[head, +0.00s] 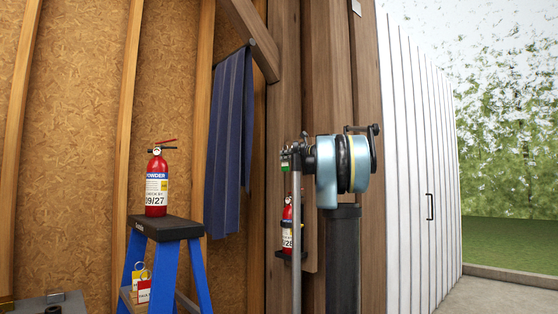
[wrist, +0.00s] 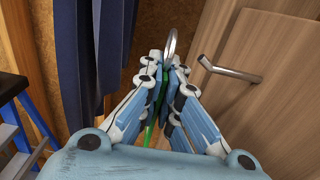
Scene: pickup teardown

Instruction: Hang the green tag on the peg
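My gripper (wrist: 168,68) is shut on the green tag (wrist: 158,88), which shows as a thin green strip between the fingers in the wrist view. The tag's metal ring (wrist: 172,40) stands out beyond the fingertips. A bent metal peg (wrist: 228,68) sticks out from a wooden post (wrist: 275,50) to the right of the ring, apart from it. In the head view a bit of green (head: 285,166) shows beside my wrist. I cannot make out the peg there, and most of the tag is hidden by the fingers.
A dark blue cloth (head: 228,140) hangs left of my gripper, close to it in the wrist view. A blue stepladder (head: 165,228) holds a red extinguisher (head: 157,187), with a yellow tag (head: 137,274) and a red tag (head: 143,293) lower down. Another extinguisher (head: 287,235) is on the post.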

